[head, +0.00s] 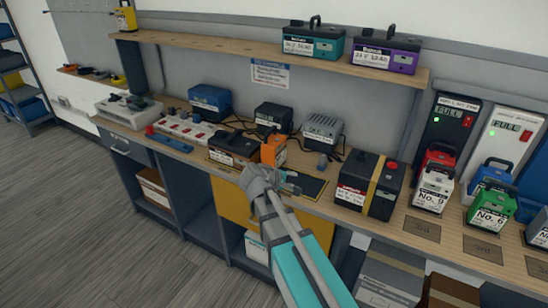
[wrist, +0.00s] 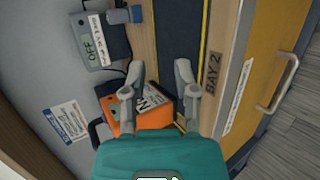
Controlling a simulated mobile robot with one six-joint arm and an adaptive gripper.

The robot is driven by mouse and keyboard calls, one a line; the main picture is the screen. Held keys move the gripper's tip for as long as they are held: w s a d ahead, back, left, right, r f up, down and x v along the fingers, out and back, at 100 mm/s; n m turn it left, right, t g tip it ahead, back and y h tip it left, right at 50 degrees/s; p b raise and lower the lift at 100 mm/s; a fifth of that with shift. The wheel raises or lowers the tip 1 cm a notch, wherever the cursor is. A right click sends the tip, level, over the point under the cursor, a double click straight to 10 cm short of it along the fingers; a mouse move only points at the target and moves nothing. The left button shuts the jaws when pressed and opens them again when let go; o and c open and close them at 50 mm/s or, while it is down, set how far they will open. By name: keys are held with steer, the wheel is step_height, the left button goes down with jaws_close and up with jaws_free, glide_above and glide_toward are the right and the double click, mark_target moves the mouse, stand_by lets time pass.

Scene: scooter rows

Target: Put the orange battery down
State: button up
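The orange battery (head: 273,150) stands on the bench behind my gripper (head: 285,183) in the head view. In the wrist view the orange battery (wrist: 124,112) lies under and beside the left finger, its white label partly showing between the fingers. My gripper (wrist: 160,88) is open, its two fingers apart, with no grip on the battery visible. A dark, yellow-edged bay mat (wrist: 180,35) marked BAY 2 runs beside the battery; it also shows in the head view (head: 311,186). My arm and fingers hide part of the battery's base, so I cannot tell whether it touches the mat.
A grey charger (head: 322,131) reading OFF (wrist: 90,45) stands behind. A dark battery (head: 233,148) is left, and a large black and yellow unit (head: 369,186) is right. A shelf (head: 270,57) hangs above. Red (head: 434,180) and green (head: 491,208) batteries stand farther right.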

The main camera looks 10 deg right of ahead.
steer(key=w+a+r+n+t+h+b, duration=0.1)
steer(key=w+a+r+n+t, duration=0.3)
steer(key=w+a, duration=0.15)
steer(key=n+t+b, duration=0.1)
steer(key=n+t, duration=0.3)
glide_toward(270, 131)
steer(key=a, duration=0.1)
steer(key=s+a+f, duration=0.1)
steer(key=shift+s+a, duration=0.25)
steer(key=shift+s, duration=0.05)
steer(key=shift+w, duration=0.1)
steer(key=x, duration=0.8)
steer(key=shift+d, duration=0.25)
steer(key=shift+w, duration=0.1)
steer(key=shift+r+x, duration=0.2)
steer(key=shift+x, duration=2.4)
steer(key=shift+d, duration=0.2)
